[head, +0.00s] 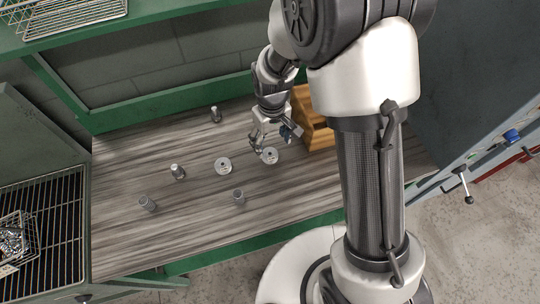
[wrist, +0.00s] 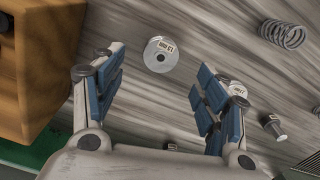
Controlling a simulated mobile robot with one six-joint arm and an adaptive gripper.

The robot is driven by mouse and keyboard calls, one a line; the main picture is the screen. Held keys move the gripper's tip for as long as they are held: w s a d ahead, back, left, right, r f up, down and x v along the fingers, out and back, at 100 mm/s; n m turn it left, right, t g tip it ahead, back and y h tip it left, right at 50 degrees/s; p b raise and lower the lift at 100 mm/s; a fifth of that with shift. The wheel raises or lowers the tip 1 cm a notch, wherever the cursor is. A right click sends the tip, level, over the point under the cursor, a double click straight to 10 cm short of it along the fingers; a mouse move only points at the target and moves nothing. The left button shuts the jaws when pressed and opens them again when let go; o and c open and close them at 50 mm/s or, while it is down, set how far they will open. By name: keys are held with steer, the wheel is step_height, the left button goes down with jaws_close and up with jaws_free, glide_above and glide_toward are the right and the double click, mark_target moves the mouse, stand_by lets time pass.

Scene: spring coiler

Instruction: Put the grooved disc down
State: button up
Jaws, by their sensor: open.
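Two flat grey discs with centre holes and small white labels lie on the table. One disc (head: 269,156) is just below my gripper (head: 273,141) in the head view; in the wrist view this disc (wrist: 160,55) shows between and beyond the fingertips (wrist: 162,64). The other disc (head: 223,166) lies to its left, and in the wrist view it is mostly hidden behind the right finger (wrist: 238,90). Grooves cannot be made out on either. My gripper is open, blue pads apart, with nothing between them.
A wooden block (head: 317,122) stands close to the right of my gripper; it also fills the wrist view's left side (wrist: 35,65). A coil spring (wrist: 283,35) and small cylinders (head: 177,171) (head: 216,114) stand on the table (head: 200,225). A wire rack (head: 55,240) is at left.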

mark_target(271, 154)
step_height(271, 154, down, 7)
steer(key=shift+a+f+b, duration=0.15)
steer(key=shift+f+b, duration=0.05)
steer(key=shift+b, duration=1.05)
steer(key=shift+r, duration=0.1)
steer(key=c, duration=1.5)
